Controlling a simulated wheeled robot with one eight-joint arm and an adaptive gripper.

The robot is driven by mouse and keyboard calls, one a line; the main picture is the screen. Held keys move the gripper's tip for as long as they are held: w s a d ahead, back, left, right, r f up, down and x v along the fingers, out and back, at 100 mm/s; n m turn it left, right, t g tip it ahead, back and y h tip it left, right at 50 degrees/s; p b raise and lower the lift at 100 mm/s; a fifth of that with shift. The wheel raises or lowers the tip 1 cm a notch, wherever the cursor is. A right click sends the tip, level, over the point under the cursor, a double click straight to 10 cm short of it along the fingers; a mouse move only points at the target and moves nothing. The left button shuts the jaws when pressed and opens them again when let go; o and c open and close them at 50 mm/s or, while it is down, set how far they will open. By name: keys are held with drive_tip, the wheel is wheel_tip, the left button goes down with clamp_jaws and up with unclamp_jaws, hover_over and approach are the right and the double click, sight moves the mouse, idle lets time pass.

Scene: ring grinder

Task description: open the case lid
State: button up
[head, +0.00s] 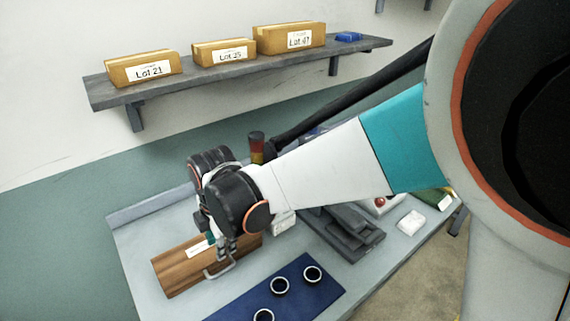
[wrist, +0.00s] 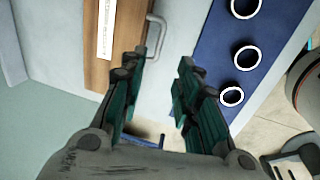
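The wooden case (head: 180,272) lies on the table with its lid down, a white label (head: 198,249) on top. A grey bar handle (head: 221,272) sticks out from its front side. In the wrist view the case (wrist: 127,28) is at the upper left and its handle (wrist: 156,36) lies just ahead of my fingers. My gripper (wrist: 158,68) is open, its two green-padded fingers apart with nothing between them. In the head view my gripper (head: 222,246) is low over the case near the handle; my wrist hides the case's far part.
A blue mat (head: 300,290) with three white-rimmed rings lies in front of the case; it shows in the wrist view too (wrist: 225,40). A dark grey machine (head: 345,235) stands to the right. A wall shelf (head: 95,92) with three labelled boxes is behind.

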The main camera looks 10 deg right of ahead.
drive_tip(key=w+d+r+m+t+b, duration=0.1)
drive_tip(key=w+d+r+m, duration=0.1)
drive_tip(key=d+m, duration=0.3)
drive_tip(key=w+d+r+m+t+h+b, duration=0.1)
drive_tip(key=w+d+m, duration=0.3)
drive_tip(key=d, duration=1)
drive_tip(key=shift+r+m+h, duration=0.3)
drive_tip(key=shift+r+m, duration=0.05)
drive_tip(key=shift+m, duration=0.05)
drive_tip(key=shift+d, duration=0.15)
